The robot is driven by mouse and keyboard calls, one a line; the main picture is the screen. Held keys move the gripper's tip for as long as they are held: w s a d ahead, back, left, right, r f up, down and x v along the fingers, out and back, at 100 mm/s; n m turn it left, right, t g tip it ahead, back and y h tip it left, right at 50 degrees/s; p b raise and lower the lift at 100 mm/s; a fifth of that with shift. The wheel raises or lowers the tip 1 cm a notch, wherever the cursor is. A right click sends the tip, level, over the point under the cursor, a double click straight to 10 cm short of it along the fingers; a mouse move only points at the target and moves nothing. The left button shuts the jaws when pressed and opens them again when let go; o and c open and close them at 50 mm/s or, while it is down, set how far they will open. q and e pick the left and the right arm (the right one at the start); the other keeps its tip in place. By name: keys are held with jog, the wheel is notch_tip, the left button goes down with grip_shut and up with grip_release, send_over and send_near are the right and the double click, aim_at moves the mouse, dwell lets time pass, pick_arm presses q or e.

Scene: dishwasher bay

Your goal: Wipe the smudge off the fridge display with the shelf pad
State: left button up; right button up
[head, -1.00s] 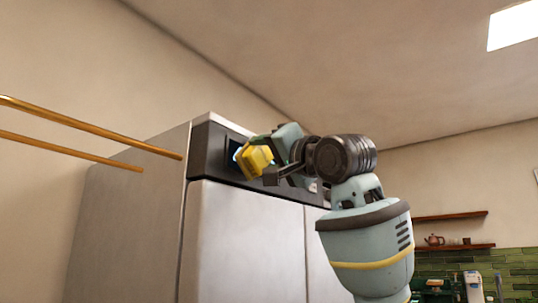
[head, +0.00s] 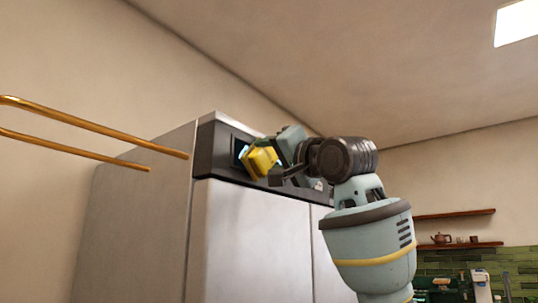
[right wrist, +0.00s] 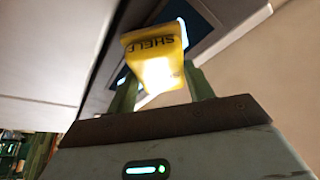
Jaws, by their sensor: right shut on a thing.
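The yellow shelf pad (head: 261,161) is held in my right gripper (head: 276,157), up at the dark top panel of the fridge (head: 250,228). In the right wrist view the pad (right wrist: 155,58) bears the word "SHELF" and sits between the two green fingers of the gripper (right wrist: 160,88). The fridge display (head: 240,150) glows pale blue just left of the pad and is mostly covered by it. The display also shows beside the pad in the right wrist view (right wrist: 200,35). I cannot tell whether the pad touches it. No smudge can be made out. My left gripper is not in view.
Two brass rails (head: 95,122) stick out at the left, in front of the fridge's side. Wooden shelves (head: 455,216) with a teapot (head: 440,239) hang on the far wall at the right. The space above the fridge is clear.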

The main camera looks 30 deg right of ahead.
jog(key=shift+w+d, duration=0.2)
jog(key=shift+d, duration=0.45)
jog(key=shift+w+d, duration=0.2)
jog(key=shift+d, duration=0.4)
jog(key=shift+w+d, duration=0.4)
jog(key=shift+d, duration=0.4)
jog(key=shift+w+d, duration=0.4)
jog(key=shift+d, duration=0.4)
jog(key=shift+d, duration=0.1)
jog(key=shift+w+d, duration=0.4)
jog(key=shift+d, duration=0.4)
jog(key=shift+w+d, duration=0.4)
jog(key=shift+d, duration=0.35)
jog(key=shift+f, duration=0.1)
jog(key=shift+s+a, duration=0.45)
jog(key=shift+a, duration=0.4)
jog(key=shift+s+a, duration=0.4)
jog(key=shift+a, duration=0.4)
jog(key=shift+a, duration=0.1)
